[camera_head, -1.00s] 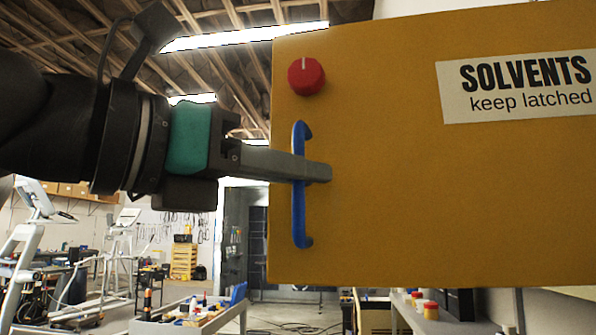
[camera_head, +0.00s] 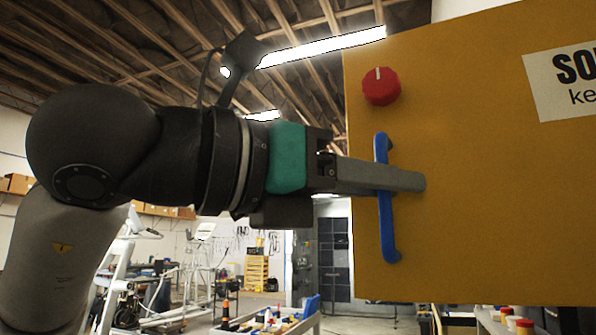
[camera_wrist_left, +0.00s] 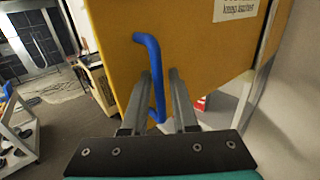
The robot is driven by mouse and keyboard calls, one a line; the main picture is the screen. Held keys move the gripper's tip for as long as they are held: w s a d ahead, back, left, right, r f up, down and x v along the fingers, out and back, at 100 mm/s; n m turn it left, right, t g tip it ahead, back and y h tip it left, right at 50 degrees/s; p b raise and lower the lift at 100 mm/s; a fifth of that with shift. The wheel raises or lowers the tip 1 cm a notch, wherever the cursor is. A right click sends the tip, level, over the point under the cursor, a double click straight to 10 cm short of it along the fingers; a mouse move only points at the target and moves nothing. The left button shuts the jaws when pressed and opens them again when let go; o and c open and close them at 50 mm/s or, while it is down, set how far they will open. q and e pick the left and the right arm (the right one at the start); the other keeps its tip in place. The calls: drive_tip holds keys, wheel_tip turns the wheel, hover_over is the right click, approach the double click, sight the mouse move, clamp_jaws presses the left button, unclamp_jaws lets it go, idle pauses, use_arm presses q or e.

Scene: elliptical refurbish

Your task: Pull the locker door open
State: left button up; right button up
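The yellow locker door (camera_head: 470,220) fills the right of the head view, and also stands ahead in the left wrist view (camera_wrist_left: 200,50). It carries a vertical blue handle (camera_head: 387,230) near its left edge, with a red knob (camera_head: 381,86) above. My left gripper (camera_head: 418,181) comes in from the left, level with the handle's middle. Whether the door stands ajar is unclear. My right gripper is out of view.
A white label (camera_head: 565,82) is on the door, cut off by the frame. A bench with red-lidded jars (camera_head: 523,326) lies below right. A tray of small items (camera_head: 270,322) and a yellow drawer stack (camera_head: 257,270) stand behind, left of the door.

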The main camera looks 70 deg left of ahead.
use_arm(q)
drive_tip(key=s+d+b, duration=0.1)
drive_tip(key=s, duration=1.4)
drive_tip(key=shift+b, duration=0.3)
drive_tip(key=shift+s+d, duration=0.1)
